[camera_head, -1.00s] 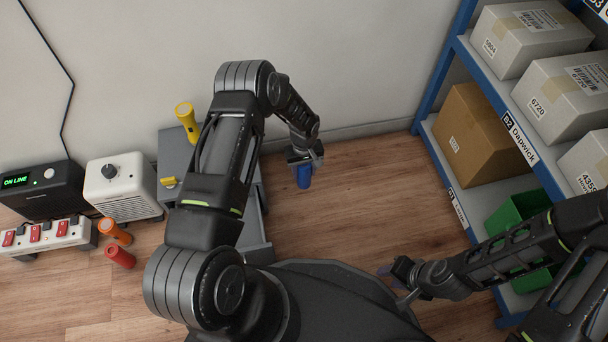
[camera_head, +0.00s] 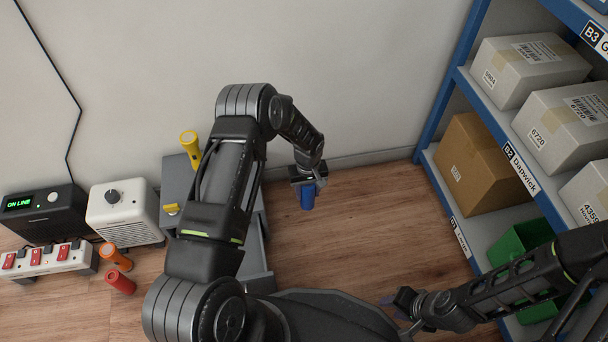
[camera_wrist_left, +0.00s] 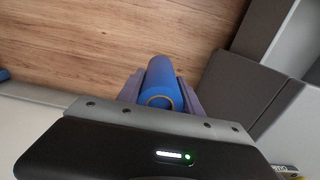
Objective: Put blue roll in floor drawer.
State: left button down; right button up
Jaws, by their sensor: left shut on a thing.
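My left gripper (camera_head: 308,182) is shut on the blue roll (camera_head: 307,198) and holds it over the wooden floor, right of the grey cabinet (camera_head: 262,250). In the left wrist view the blue roll (camera_wrist_left: 160,84) sits between the fingers of my left gripper (camera_wrist_left: 160,95), its round end towards the camera. Grey panels (camera_wrist_left: 232,85) stand close right of it there. My left arm hides much of the cabinet in the head view, and I cannot tell how far its drawer is open. My right gripper (camera_head: 400,313) is low at the right, its fingers apparently apart and empty.
A yellow torch (camera_head: 188,145) stands on the cabinet. Orange (camera_head: 115,257) and red (camera_head: 120,281) torches, a power strip (camera_head: 45,261) and a white box (camera_head: 123,213) are at left. A blue shelf rack (camera_head: 441,90) with cartons and a green bin (camera_head: 520,240) is at right. Floor (camera_head: 370,205) between is clear.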

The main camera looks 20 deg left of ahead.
pick_arm(q)
jog(key=w+d+r+m, duration=0.2)
jog(key=r, duration=1)
jog(key=w+d+r+m, duration=0.1)
jog(key=d+r+m, duration=0.1)
jog(key=r, duration=1)
jog(key=w+d+r+m, duration=0.2)
jog(key=r+m, duration=0.1)
jog(key=r, duration=0.9)
jog(key=shift+w+d+m, duration=0.15)
jog(key=shift+w+m, duration=0.15)
jog(key=shift+w, duration=0.05)
